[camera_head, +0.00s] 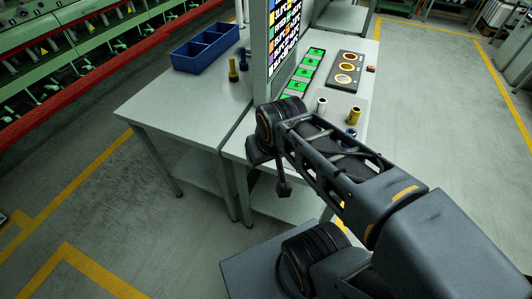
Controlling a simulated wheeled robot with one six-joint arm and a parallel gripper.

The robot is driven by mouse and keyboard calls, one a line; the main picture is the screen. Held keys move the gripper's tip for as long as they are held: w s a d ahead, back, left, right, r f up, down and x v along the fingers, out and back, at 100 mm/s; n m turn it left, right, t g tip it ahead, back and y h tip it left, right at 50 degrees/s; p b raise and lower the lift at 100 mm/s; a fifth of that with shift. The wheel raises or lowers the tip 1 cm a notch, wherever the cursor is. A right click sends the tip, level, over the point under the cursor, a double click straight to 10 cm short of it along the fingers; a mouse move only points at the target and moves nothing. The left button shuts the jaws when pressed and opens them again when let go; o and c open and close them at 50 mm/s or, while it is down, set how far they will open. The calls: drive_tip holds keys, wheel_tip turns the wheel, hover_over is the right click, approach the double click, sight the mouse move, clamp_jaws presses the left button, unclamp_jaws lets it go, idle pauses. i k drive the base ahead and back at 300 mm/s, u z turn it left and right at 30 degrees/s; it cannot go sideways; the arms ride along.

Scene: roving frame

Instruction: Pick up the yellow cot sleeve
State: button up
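A yellow sleeve (354,115), a short upright cylinder, stands on the right-hand grey table just beyond my arm. A pale grey-white sleeve (321,105) stands to its left. A further small piece near the yellow sleeve is partly hidden by my arm. My arm reaches in from the lower right across the table's near end. My gripper (283,188) appears as a small dark shape hanging below the wrist, in front of the table edge and well to the lower left of the yellow sleeve. Its fingers are too dark and small to read, and I see nothing held.
A grey board with ringed holes (347,70) and green cards (304,76) lie behind the sleeves. An upright display panel (282,45) stands at the table's left side. The left table holds a blue divided bin (205,48) and a yellow-brown bobbin (233,70). Open floor lies right.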

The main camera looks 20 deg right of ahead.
sight(355, 112)
drive_tip(key=u, duration=2.55)
drive_tip(key=k, duration=2.25)
drive_tip(key=z, duration=1.1)
drive_tip(key=i, duration=0.5)
drive_tip(key=u, duration=0.1)
